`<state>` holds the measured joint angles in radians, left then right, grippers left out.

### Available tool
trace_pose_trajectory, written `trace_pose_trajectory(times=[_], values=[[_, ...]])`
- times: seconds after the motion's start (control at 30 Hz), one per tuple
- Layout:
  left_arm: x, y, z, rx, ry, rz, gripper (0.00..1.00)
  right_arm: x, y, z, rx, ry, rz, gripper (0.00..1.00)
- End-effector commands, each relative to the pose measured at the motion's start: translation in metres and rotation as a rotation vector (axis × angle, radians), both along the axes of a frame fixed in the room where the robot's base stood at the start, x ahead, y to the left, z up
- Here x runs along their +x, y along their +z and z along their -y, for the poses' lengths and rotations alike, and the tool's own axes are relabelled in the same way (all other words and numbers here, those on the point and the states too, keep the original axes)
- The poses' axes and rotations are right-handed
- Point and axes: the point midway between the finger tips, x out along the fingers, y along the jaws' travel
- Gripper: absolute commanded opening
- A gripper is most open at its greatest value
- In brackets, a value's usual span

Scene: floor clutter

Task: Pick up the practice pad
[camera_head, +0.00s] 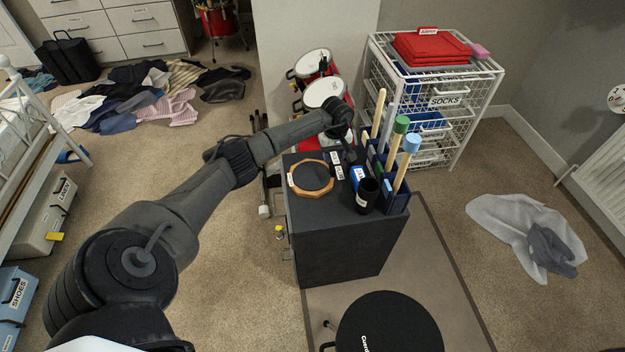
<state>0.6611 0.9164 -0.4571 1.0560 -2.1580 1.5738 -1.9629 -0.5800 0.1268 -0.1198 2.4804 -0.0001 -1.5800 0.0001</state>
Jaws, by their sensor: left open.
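The practice pad (312,177) is an octagonal disc with a tan wooden rim and a dark centre. It lies flat on top of the dark grey cabinet (340,245), near its left edge, with a small white label on its left side. My left arm reaches in from the lower left and bends downward over the back of the cabinet top. My left gripper (346,154) is open, behind and to the right of the pad and apart from it. Its fingers are small and dark against the clutter. My right gripper is out of view.
A blue holder (398,201) with upright sticks and a black cup (367,195) stand right of the pad. Red drums (325,92) stand behind. A white wire drawer rack (456,128) is at the back right. A round black stool (388,325) stands in front.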

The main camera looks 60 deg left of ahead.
Motion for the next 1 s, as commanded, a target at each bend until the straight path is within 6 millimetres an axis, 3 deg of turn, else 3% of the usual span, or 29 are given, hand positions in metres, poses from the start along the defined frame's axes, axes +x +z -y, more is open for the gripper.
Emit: trace_pose_trajectory(times=[0.27, 0.6, 1.0], values=[[0.0, -0.017, 0.0, -0.002, 0.001, 0.001, 0.44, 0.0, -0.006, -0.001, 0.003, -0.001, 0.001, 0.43], [0.001, -0.059, -0.001, -0.003, 0.002, 0.0, 0.44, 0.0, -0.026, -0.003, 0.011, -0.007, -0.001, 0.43], [0.001, -0.065, -0.001, 0.0, 0.0, 0.001, 0.44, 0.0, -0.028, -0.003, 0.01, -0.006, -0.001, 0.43]])
